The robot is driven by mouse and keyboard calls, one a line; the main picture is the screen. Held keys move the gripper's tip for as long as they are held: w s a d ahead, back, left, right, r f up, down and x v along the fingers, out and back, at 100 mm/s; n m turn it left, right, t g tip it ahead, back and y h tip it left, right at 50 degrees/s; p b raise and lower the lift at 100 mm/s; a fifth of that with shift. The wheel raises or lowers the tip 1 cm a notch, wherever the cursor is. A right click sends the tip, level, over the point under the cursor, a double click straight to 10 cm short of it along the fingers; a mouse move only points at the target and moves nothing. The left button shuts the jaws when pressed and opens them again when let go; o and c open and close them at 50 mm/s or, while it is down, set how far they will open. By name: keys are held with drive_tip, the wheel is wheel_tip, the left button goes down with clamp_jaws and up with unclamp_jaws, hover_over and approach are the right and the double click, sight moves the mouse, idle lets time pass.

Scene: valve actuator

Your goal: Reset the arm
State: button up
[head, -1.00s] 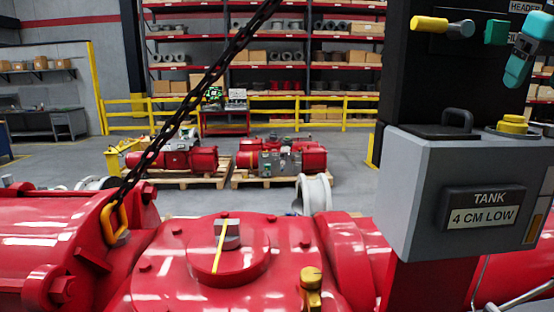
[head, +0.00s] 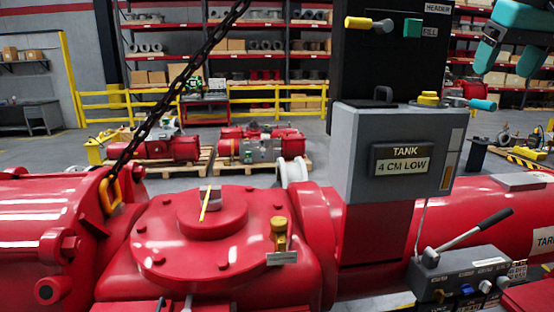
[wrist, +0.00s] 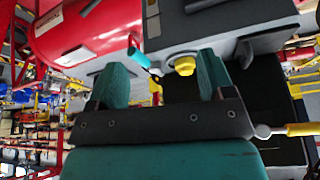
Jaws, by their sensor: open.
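My gripper (head: 514,42) is teal and shows at the upper right of the head view, raised beside the black panel. In the wrist view its two teal fingers (wrist: 163,82) are spread apart with nothing between them. The yellow cap (wrist: 184,66) on the grey tank box lies beyond the fingers in that view. The tank box (head: 352,150) carries a label reading "TANK 4 CM LOW". A teal-tipped handle (head: 482,105) sticks out to the right of the yellow cap.
A black panel (head: 390,60) holds a yellow-handled lever (head: 368,23) and a green FILL tag (head: 412,28). A red actuator (head: 215,235) fills the foreground, with a chain (head: 180,90) at left. A hand-pump unit (head: 465,275) stands lower right.

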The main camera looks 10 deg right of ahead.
drive_tip(key=s+a+f+n+g+y+b, duration=0.2)
drive_tip(key=a+f+n+y+b, duration=0.55)
drive_tip(key=a+f, duration=1.55)
drive_tip(key=s+a+f+n+g+h+b, duration=0.1)
drive_tip(key=s+a+f+b, duration=0.3)
drive_tip(key=s+f, duration=0.3)
drive_tip(key=s+a+f+n+g+h+b, duration=0.1)
drive_tip(key=s+a+f+b, duration=0.4)
drive_tip(key=s+f, duration=0.3)
wheel_tip(320, 180, down, 5)
drive_tip(key=shift+a+r, duration=0.1)
drive_tip(key=shift+a, duration=0.25)
